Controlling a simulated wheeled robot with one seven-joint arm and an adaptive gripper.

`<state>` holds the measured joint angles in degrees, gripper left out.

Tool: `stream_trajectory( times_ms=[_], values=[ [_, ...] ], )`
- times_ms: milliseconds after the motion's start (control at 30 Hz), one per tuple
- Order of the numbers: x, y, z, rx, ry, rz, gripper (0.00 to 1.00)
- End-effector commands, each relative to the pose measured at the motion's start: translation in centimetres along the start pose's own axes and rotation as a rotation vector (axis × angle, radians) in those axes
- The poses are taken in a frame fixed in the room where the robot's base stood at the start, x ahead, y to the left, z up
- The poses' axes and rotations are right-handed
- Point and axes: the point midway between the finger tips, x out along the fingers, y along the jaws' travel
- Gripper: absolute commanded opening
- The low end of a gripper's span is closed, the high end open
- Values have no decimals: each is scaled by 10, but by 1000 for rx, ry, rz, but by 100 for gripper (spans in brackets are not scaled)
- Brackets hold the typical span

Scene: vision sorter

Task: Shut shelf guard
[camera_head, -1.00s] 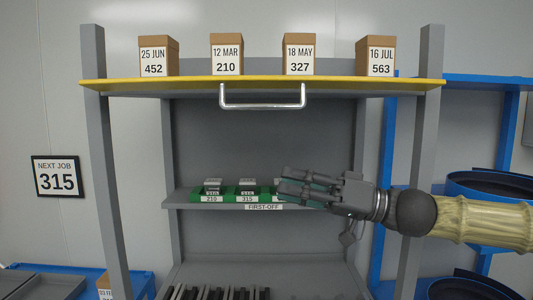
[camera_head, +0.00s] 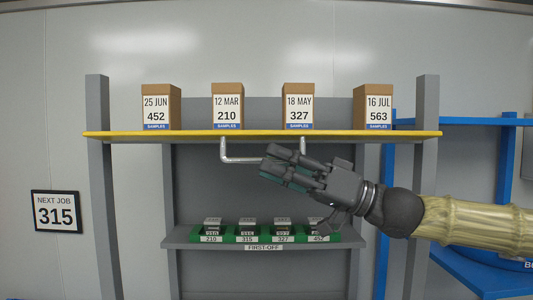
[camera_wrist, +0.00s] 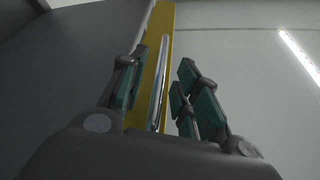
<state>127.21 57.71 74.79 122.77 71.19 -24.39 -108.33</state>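The shelf guard shows as a yellow strip (camera_head: 110,135) across the top of the grey rack, raised and seen edge-on. A silver U-shaped handle (camera_head: 238,160) hangs below its middle. My gripper (camera_head: 273,168) is in front of the handle, at its right half, and hides part of the bar. In the wrist view the yellow strip (camera_wrist: 166,22) and the handle bar (camera_wrist: 160,80) run between the spread fingers of my gripper (camera_wrist: 154,92). The gripper is open, and I see no finger closed on the bar.
Several labelled sample boxes (camera_head: 227,106) stand in a row just above the yellow strip. Below, a middle shelf (camera_head: 185,243) holds green trays (camera_head: 240,238) with small parts. Grey posts (camera_head: 100,200) flank the rack. A blue rack (camera_head: 470,135) stands at right.

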Motion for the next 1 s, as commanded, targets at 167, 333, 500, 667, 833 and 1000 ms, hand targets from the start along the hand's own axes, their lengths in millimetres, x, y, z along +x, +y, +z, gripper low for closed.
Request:
stream_trajectory(
  times_ms=[167,333,500,667,833,1000],
  values=[
    [17,-1,-1,0,0,-1,32],
    [22,0,0,0,0,0,32],
    [22,0,0,0,0,0,32],
    [22,0,0,-1,0,0,19],
    [22,0,0,-1,0,0,0],
    [22,0,0,1,0,0,0]
  ],
)
